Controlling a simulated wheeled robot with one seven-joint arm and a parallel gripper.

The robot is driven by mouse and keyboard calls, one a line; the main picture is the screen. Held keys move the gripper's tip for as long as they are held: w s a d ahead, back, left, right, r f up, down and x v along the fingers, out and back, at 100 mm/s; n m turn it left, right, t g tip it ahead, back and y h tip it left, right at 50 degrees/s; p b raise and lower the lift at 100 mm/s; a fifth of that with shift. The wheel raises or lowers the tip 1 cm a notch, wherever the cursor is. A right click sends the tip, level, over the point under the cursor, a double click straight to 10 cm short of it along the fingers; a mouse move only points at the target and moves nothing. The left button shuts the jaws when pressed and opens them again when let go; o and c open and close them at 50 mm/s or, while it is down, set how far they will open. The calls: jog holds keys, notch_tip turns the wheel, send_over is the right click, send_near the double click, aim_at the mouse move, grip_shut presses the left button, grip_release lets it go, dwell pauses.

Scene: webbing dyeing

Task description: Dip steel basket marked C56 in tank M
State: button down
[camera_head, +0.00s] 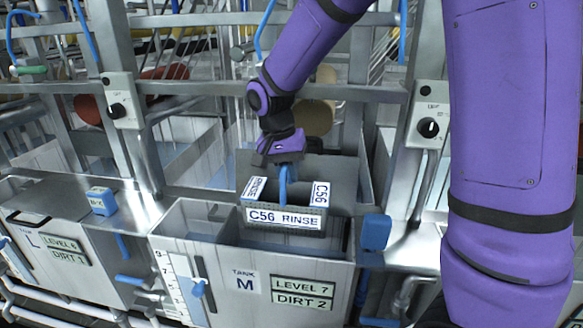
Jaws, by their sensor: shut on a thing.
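The steel basket marked C56 (318,233) hangs upright over the opening of tank M (220,280). Its front label reads "C56 RINSE", and smaller labels sit on its rim. My gripper (283,168) is shut on the basket's blue handle (283,188), above the basket. Tank M is a grey tank at the lower middle, with plates reading "LEVEL 7" and "DIRT 2". I cannot tell whether the basket's underside is below the tank's rim. The liquid inside is hard to make out.
Tank L (28,240), marked "LEVEL 6" and "DIRT 1", stands at the left. A blue block (101,201) sits on the ledge between the tanks. Control boxes with knobs (117,109) (428,127) are on the posts. A metal rail runs behind the tanks.

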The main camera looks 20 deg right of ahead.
notch_tip(320, 180, down, 24)
jog(key=shift+r, duration=0.25)
dwell(1.7)
dwell(1.4)
jog(key=shift+r, duration=11.85)
jog(key=shift+a, duration=0.15)
